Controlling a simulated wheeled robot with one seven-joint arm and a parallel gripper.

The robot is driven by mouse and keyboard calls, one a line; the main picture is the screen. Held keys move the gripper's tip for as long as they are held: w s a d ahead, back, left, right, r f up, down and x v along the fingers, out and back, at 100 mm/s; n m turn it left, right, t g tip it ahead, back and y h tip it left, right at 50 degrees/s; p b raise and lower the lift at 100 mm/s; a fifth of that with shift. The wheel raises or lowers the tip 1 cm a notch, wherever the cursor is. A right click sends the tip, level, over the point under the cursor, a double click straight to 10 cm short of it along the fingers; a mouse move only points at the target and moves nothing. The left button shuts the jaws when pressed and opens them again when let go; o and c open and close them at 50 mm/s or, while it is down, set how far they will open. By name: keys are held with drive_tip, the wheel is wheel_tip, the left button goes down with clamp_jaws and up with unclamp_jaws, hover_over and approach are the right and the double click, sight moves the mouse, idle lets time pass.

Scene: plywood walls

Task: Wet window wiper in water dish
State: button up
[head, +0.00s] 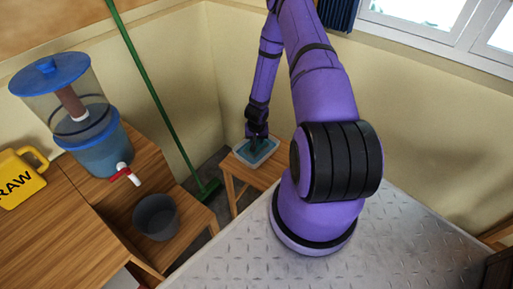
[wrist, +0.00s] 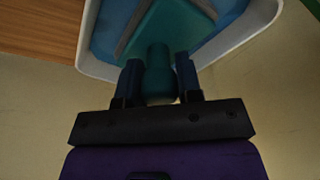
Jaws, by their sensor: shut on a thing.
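The water dish (head: 242,155) is a small white tray with blue water, on a small wooden stool in the head view. Its white rim (wrist: 263,22) and water fill the top of the wrist view. The window wiper (wrist: 158,72) is teal with a round handle and a wide head. My gripper (wrist: 160,75) is shut on the wiper's handle, with one dark finger on each side. The wiper's head lies over the inside of the dish. I cannot tell how deep it sits in the water. In the head view my gripper (head: 257,136) is right above the dish.
The wooden stool (head: 232,168) stands near the wall corner. A green broom (head: 150,85) leans left of it. A window (head: 440,25) is at upper right.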

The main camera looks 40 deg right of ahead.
drive_tip(key=shift+r, duration=3.55)
drive_tip(key=shift+r, duration=1.95)
